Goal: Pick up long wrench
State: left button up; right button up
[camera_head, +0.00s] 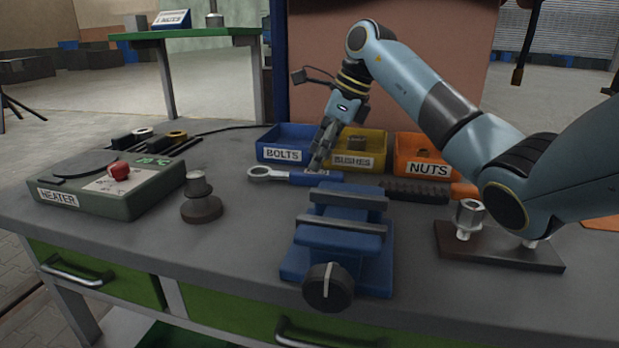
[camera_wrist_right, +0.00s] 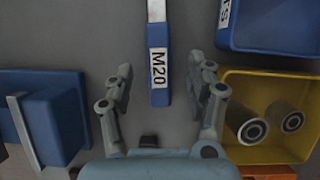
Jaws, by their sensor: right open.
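The long wrench (camera_head: 294,176) lies flat on the grey bench behind the blue vise. Its ring end is at the left and its blue handle carries an M20 label. In the right wrist view the wrench (camera_wrist_right: 158,75) runs up the picture, with the end of its blue handle between the fingertips. My right gripper (camera_head: 317,160) points down over the handle. In the wrist view the right gripper (camera_wrist_right: 163,82) is open, a finger on either side of the handle with gaps between. My left gripper is not in view.
The blue vise (camera_head: 336,240) stands in front of the wrench. BOLTS (camera_head: 282,156), BUSHES (camera_head: 372,161) and NUTS (camera_head: 425,168) bins stand behind it. The heater (camera_head: 110,188) is at the left.

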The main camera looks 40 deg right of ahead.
aim_at(311, 172)
jog(key=shift+x, duration=2)
jog(key=shift+a+f, duration=0.1)
jog(key=shift+c, duration=0.2)
grip_shut()
